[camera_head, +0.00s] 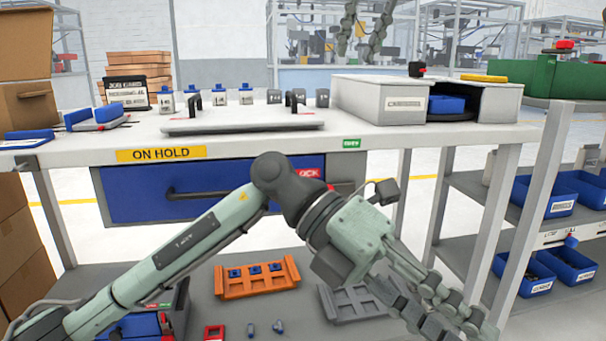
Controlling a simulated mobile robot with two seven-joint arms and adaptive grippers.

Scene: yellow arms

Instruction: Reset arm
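My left arm comes in from the lower left, bends in front of the bench, and its gripper (462,328) points down to the right. Its two fingers run side by side with a gap between them, and nothing shows in them; the tips are close to the bottom edge. My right gripper (356,48) hangs at the top middle, above and beyond the bench. Its two fingers are apart and empty; its arm is cut off by the top edge.
A white workbench (240,140) spans the middle, with a lidded panel, weights and a box (380,100) on top. A blue drawer (150,205) is under it. An orange tray (257,288) and grey tray (352,303) lie on the lower shelf. Blue bins (560,200) stand right.

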